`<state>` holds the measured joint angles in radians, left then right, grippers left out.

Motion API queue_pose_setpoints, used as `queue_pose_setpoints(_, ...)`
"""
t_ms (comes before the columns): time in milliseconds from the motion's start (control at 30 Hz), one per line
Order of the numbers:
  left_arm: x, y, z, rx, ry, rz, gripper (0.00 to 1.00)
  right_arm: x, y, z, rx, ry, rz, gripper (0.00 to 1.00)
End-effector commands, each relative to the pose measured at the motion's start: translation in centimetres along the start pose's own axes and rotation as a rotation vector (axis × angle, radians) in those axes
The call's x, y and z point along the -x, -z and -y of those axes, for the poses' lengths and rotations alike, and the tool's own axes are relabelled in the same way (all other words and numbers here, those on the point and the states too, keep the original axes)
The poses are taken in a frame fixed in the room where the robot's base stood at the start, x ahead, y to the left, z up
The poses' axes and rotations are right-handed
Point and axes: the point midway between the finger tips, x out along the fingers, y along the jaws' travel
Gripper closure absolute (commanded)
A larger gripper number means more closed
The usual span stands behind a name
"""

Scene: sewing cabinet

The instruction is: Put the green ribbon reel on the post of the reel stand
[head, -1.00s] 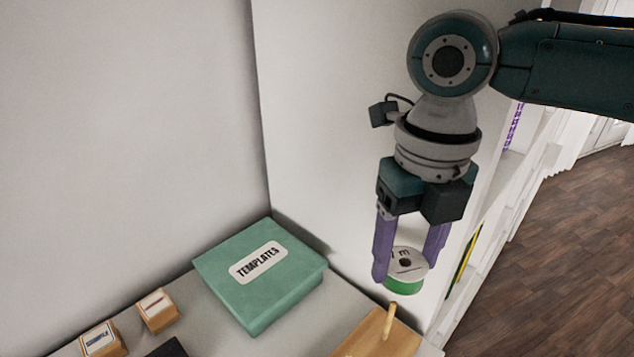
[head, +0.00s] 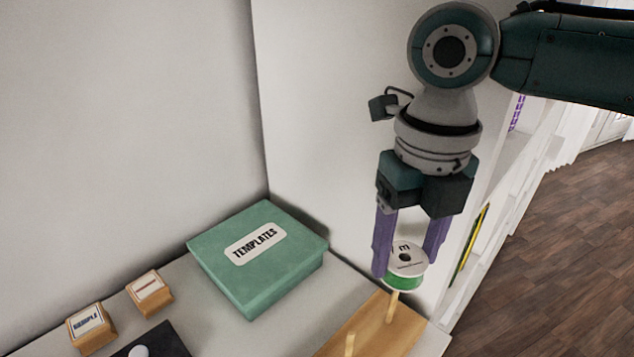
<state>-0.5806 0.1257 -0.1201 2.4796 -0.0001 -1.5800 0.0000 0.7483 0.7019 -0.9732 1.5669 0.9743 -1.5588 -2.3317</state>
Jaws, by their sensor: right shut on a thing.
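The reel stand (head: 381,335) is a wooden base at the lower right. One of its posts (head: 391,307) rises right below the reel. The post's top is hidden by the reel, so I cannot tell whether it is inside the hole. A second post (head: 349,345) stands nearer, at the bottom edge. My left gripper is not in view.
A green templates box (head: 258,257) lies left of the stand against the wall. Two small wooden boxes (head: 149,293) (head: 91,328) and a dark item (head: 156,341) with a white knob lie at the lower left. A white panel (head: 335,130) stands close behind my gripper.

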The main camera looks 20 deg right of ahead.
Motion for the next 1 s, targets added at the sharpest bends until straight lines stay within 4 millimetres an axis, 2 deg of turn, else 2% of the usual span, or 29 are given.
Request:
queue_pose_setpoints(167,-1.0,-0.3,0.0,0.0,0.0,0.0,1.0,-0.9,0.0,0.0,0.0,0.0,0.0,0.88)
queue_pose_setpoints(600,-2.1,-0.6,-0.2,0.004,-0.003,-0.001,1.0,-2.8,0.0,0.0,-0.001,0.0,-0.001,0.88)
queue_pose_setpoints(1000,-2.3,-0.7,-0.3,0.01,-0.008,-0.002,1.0,-3.3,0.0,0.0,-0.001,-0.001,-0.001,0.88)
